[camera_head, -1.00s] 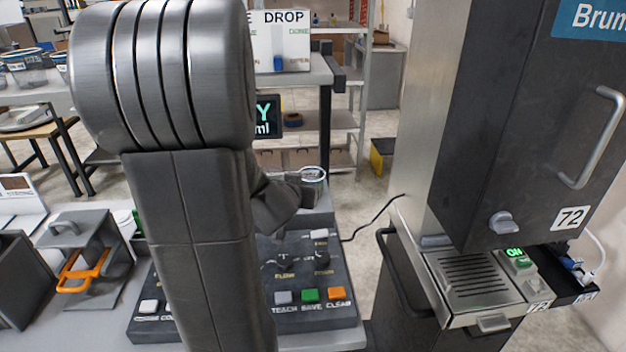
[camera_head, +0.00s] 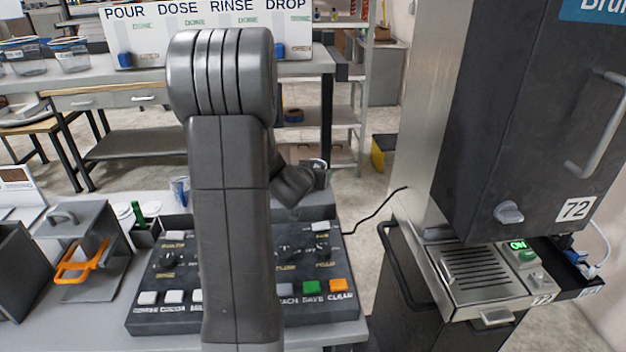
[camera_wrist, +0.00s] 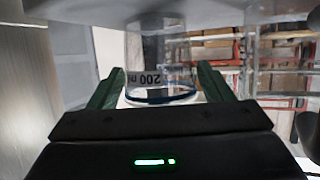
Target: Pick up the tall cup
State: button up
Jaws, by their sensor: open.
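A clear cup (camera_wrist: 150,55) marked "200 ml", with a dark blue band at its rim, shows upside down in the wrist view. My gripper (camera_wrist: 157,82) is open, with its green fingers on either side of the cup in the picture. I cannot tell whether they touch it. In the head view my arm's dark end hides the fingers; a small piece of a pale rim (camera_head: 319,163) shows just behind it. Another small clear cup (camera_head: 180,190) stands left of my arm, behind the button panel. I cannot tell for certain which one is the tall cup.
A button panel (camera_head: 160,310) lies on the near table. A grey stand with an orange handle (camera_head: 82,265) is at left. A tall dispenser (camera_head: 520,130) with a drip tray (camera_head: 472,272) stands at right. A sign board (camera_head: 215,15) and tubs are behind.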

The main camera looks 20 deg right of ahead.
jog(key=shift+w+d+f, duration=0.2)
jog(key=shift+w+d, duration=0.15)
jog(key=shift+w, duration=0.15)
jog(key=shift+c, duration=0.4)
jog(key=c, duration=0.6)
jog(key=shift+r, duration=0.1)
jog(key=shift+c, duration=0.2)
